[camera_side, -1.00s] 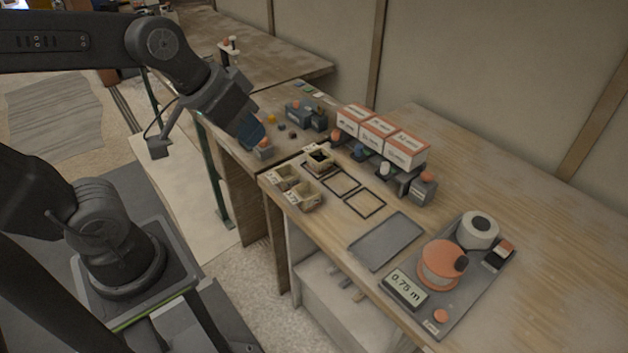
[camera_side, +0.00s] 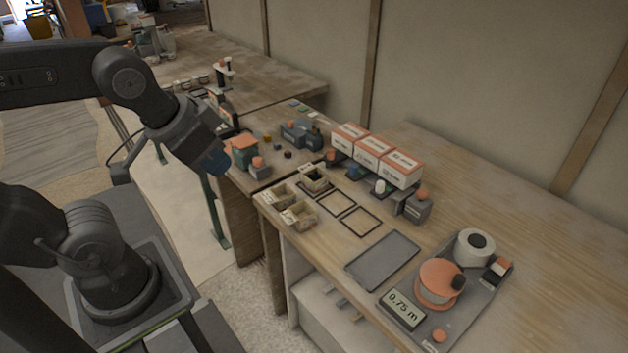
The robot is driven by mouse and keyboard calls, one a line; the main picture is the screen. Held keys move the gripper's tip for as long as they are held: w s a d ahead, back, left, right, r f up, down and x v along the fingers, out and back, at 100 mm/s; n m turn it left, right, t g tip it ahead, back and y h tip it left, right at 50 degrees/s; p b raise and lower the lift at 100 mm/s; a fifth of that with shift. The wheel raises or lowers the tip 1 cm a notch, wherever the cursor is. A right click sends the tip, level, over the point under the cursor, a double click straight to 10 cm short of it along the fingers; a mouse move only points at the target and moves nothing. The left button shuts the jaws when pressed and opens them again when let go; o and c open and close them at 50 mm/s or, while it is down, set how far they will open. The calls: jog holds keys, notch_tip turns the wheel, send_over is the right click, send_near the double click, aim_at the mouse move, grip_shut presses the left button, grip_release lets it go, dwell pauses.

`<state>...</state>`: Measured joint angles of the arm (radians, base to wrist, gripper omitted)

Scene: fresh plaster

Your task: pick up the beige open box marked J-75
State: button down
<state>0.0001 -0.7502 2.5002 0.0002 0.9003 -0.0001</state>
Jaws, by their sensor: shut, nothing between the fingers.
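Three small beige open boxes stand at the left end of the near bench: a front box (camera_side: 298,217), one behind it to the left (camera_side: 276,196), and a third with dark contents (camera_side: 315,186) in a black outline further back. Pale labels show on the front two, but the lettering is too small to read, so I cannot tell which is J-75. My gripper (camera_side: 216,163) is shut and empty, with bluish fingertips, in the air left of the boxes and apart from them.
Two empty black outlines (camera_side: 359,221) lie right of the boxes, then a grey tray (camera_side: 382,260). A device with an orange reel (camera_side: 438,281) and a display reading 0.75 m is at right. Orange-and-white cartons (camera_side: 371,153) stand behind. A teal container (camera_side: 244,152) stands near my gripper.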

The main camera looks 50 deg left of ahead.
jog(key=c, duration=1.9)
grip_release()
jog(key=o, duration=1.5)
jog(key=n+g, duration=0.6)
jog(key=n, duration=1.2)
send_over(305, 166)
jog(key=f, duration=2.1)
jog(key=shift+s+a+f, duration=0.1)
jog(key=shift+s+f, duration=0.05)
jog(key=shift+s, duration=0.1)
jog(key=shift+w+f, duration=0.2)
jog(key=shift+f, duration=2.65)
